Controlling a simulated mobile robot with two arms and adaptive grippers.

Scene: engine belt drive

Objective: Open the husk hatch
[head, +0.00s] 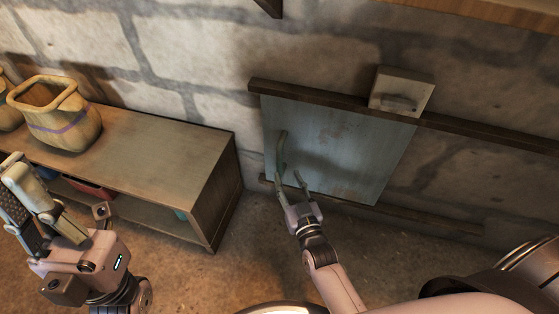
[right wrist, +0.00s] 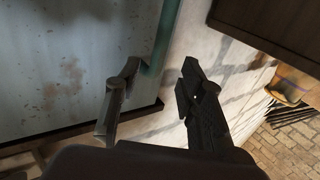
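The hatch (head: 345,150) is a worn blue-grey panel on the stone wall, between an upper and a lower dark wooden rail. A green upright handle (head: 282,148) is near its left edge. The handle's lower end also shows in the right wrist view (right wrist: 165,38), bending in to the panel. My right gripper (head: 293,177) is at the handle's lower end. Its fingers (right wrist: 160,85) are apart, and the handle appears between them in the wrist view; contact cannot be told. My left gripper (head: 25,180) is at the lower left, away from the hatch, its finger gap unclear.
A low wooden shelf unit (head: 150,140) stands left of the hatch, with clay jars (head: 58,118) on top. A small pale box (head: 402,92) is at the upper rail (head: 330,98). The lower rail (head: 430,218) runs right past the panel. Floor between shelf and hatch is clear.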

